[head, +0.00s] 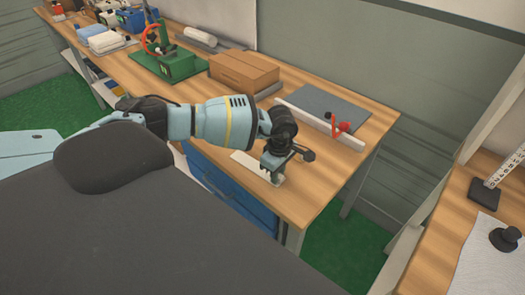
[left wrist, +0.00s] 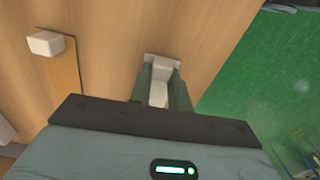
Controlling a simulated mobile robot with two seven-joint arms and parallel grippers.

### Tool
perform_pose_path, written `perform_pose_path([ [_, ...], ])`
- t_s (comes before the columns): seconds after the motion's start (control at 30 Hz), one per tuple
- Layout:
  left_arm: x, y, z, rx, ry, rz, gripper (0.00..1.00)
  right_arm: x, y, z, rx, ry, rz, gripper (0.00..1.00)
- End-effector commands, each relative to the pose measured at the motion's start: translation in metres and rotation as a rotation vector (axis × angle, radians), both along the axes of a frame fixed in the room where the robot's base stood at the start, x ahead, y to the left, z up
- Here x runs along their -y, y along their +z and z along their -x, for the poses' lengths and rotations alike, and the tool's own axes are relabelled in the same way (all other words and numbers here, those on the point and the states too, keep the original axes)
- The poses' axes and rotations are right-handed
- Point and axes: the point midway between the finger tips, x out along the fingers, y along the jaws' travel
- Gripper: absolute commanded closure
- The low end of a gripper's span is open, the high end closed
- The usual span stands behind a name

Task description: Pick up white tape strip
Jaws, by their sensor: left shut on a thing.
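My left gripper (head: 276,172) points down at the front right part of the wooden workbench. Its two fingers (left wrist: 160,88) are shut on the white tape strip (left wrist: 160,80), which shows as a small pale piece between them in the left wrist view. In the head view a flat pale strip (head: 247,165) lies on the bench just left of the fingers. I cannot tell whether it joins the held piece, or whether that piece is clear of the bench. My right gripper is in neither view.
The workbench (head: 318,182) is bare to the right of the gripper. Behind stand a long white bar (head: 310,122) with a red clamp (head: 342,128), a grey mat (head: 322,104), a cardboard box (head: 243,70) and a green device (head: 170,64). Blue drawers (head: 230,195) sit below.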

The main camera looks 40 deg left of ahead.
Motion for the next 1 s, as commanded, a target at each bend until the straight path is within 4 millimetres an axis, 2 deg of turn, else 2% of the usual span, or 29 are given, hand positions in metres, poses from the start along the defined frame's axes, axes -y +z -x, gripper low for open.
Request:
perform_pose_path([
  [0.37,0.0,0.006,0.0,0.001,0.0,0.0,1.0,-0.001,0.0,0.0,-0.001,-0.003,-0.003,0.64],
  [0.63,-0.001,0.037,0.002,0.0,-0.001,0.0,1.0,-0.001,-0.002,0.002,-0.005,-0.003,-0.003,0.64],
  [1.0,-0.016,0.044,0.088,-0.002,-0.001,-0.001,1.0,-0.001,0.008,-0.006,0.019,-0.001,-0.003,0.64],
])
